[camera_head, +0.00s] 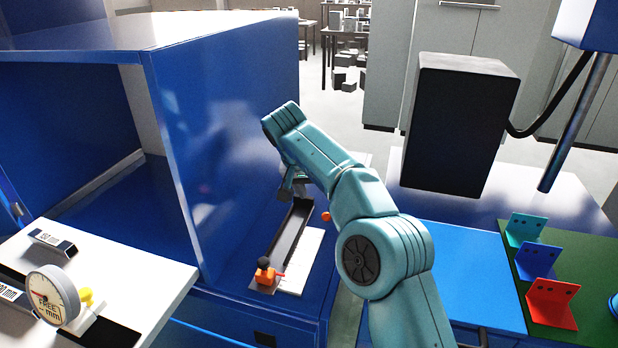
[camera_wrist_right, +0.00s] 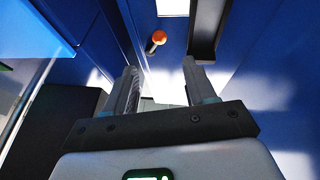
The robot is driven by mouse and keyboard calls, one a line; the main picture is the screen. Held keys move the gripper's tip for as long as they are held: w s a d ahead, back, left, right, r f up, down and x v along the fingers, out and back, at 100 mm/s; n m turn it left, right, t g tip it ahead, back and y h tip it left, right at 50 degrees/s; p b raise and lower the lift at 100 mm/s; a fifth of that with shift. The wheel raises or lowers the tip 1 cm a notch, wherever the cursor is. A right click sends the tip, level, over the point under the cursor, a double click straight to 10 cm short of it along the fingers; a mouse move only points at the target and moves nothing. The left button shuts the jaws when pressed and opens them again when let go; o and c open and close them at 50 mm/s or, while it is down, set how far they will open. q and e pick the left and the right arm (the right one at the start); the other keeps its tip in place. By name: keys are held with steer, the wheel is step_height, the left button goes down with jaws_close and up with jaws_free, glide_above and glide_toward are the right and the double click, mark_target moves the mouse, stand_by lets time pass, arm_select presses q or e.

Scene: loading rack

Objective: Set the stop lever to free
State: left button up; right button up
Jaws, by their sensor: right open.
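An orange ball knob (camera_head: 326,216) shows just left of my right arm in the head view; the rest of it is hidden there. In the right wrist view an orange knob on a short dark stem (camera_wrist_right: 158,38) lies beyond the fingertips, roughly midway between them. It looks like the stop lever; its setting is not readable. My right gripper (camera_wrist_right: 161,72) is open with nothing between its fingers. In the head view it (camera_head: 292,186) is partly visible at the arm's end, above the rail's far end. My left gripper is not in view.
A dark rail (camera_head: 289,232) runs beside a white plate (camera_head: 306,254), with an orange-and-black piece (camera_head: 266,273) at its near end. A tall blue cabinet wall (camera_head: 232,130) stands left. A round gauge (camera_head: 52,297) sits on a white top. Coloured brackets (camera_head: 551,304) stand right.

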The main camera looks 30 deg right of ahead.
steer(key=p+v, duration=0.1)
steer(key=v, duration=0.3)
steer(key=shift+a+r, duration=0.15)
steer(key=shift+r, duration=0.25)
steer(key=shift+w, duration=0.15)
